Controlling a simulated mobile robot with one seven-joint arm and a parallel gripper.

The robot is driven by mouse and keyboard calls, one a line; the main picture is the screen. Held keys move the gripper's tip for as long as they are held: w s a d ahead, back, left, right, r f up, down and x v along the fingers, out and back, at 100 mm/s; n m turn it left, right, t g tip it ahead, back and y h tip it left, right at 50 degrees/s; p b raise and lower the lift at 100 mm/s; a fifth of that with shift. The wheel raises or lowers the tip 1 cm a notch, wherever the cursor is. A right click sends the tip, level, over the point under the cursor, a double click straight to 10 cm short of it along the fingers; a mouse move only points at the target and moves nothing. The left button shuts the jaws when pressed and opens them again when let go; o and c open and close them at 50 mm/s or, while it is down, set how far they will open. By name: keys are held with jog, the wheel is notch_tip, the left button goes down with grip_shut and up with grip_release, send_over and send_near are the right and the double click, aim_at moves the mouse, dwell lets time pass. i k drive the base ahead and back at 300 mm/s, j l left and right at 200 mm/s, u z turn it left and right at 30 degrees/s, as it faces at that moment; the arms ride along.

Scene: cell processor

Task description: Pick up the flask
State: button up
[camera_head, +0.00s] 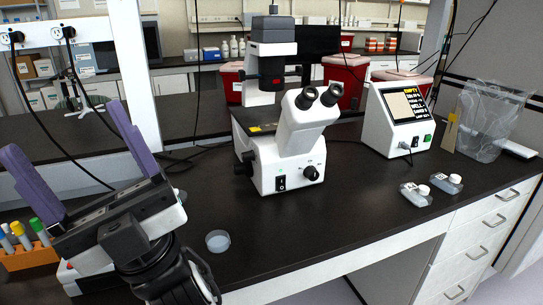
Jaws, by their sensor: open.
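Two small clear flasks with white caps and labels lie on the black bench at the right, near its front edge. The left flask (414,196) and the right flask (446,184) lie close together. My gripper (75,150) is at the lower left, far from both flasks. Its two purple fingers point up and stand wide apart, with nothing between them. No flask is hidden by my arm.
A white microscope (285,150) stands mid-bench between my gripper and the flasks. A small round dish (217,241) lies in front of it. A screen device (397,120) and a clear bag (483,120) stand behind the flasks. An orange tube rack (30,257) is beside my gripper.

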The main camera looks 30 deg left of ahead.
aim_at(419, 196)
jog(key=u, duration=0.35)
jog(key=i+l+u, duration=0.15)
jog(key=l+u, duration=1.05)
jog(key=l, duration=0.55)
jog(key=k+l+u, duration=0.1)
jog(key=l, duration=1.95)
